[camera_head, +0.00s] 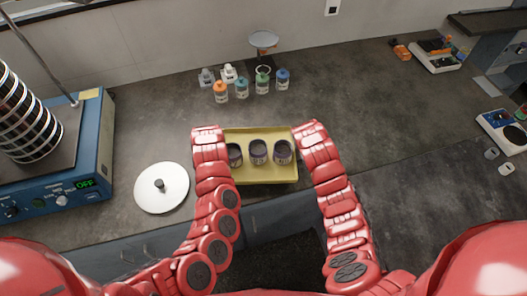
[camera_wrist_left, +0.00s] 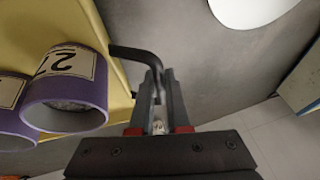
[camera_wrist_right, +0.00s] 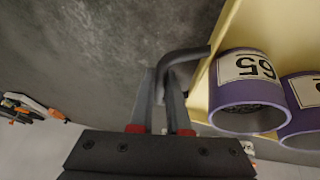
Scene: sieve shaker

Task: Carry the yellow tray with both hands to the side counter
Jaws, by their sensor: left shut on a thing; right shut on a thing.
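The yellow tray (camera_head: 262,175) is at the front of the dark counter in the head view, between my two arms. Three purple cups (camera_head: 258,152) with labels stand in a row in it. My left gripper (camera_wrist_left: 158,92) is shut on the black handle (camera_wrist_left: 135,54) at the tray's left end. My right gripper (camera_wrist_right: 162,92) is shut on the black handle (camera_wrist_right: 183,57) at the tray's right end. In the head view my arms hide both handles and the fingertips. I cannot tell whether the tray touches the counter.
A blue sieve shaker (camera_head: 92,150) stands at the left, with a white round lid (camera_head: 162,187) left of the tray. Several small bottles (camera_head: 242,88) stand behind the tray. Scales (camera_head: 434,55) and a blue-white device (camera_head: 502,132) are at the right. The counter (camera_head: 375,110) right of the tray is clear.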

